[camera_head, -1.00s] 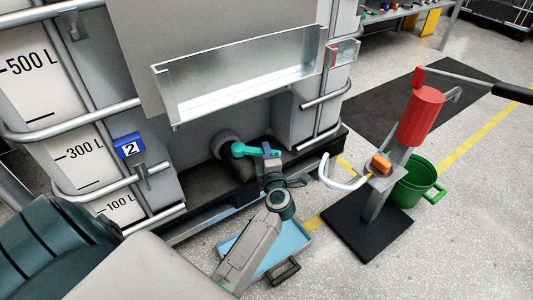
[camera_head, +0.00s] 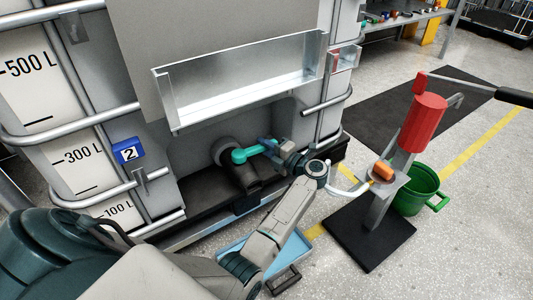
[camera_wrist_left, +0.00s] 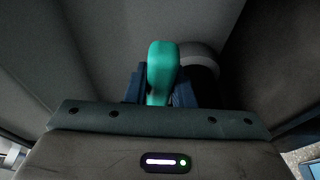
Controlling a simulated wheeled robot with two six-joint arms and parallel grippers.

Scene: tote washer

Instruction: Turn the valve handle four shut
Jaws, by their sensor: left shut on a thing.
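The teal valve handle (camera_head: 252,152) sticks out to the right from the round grey valve (camera_head: 224,151) at the foot of the tank. My left gripper (camera_head: 272,147) comes from the right and is shut on the handle's outer end. In the left wrist view, the handle (camera_wrist_left: 162,70) stands between the dark blue fingers of my left gripper (camera_wrist_left: 160,92), with the grey valve behind it. The fingers hide part of the handle's end. No number shows on the handle. My right gripper is not in view.
A blue plate marked 2 (camera_head: 128,151) is on the tank's cage. A metal trough (camera_head: 240,85) overhangs the valve. A light blue tray (camera_head: 290,250) lies on the floor below my arm. A red hand pump (camera_head: 422,118) and a green bucket (camera_head: 415,190) stand at the right.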

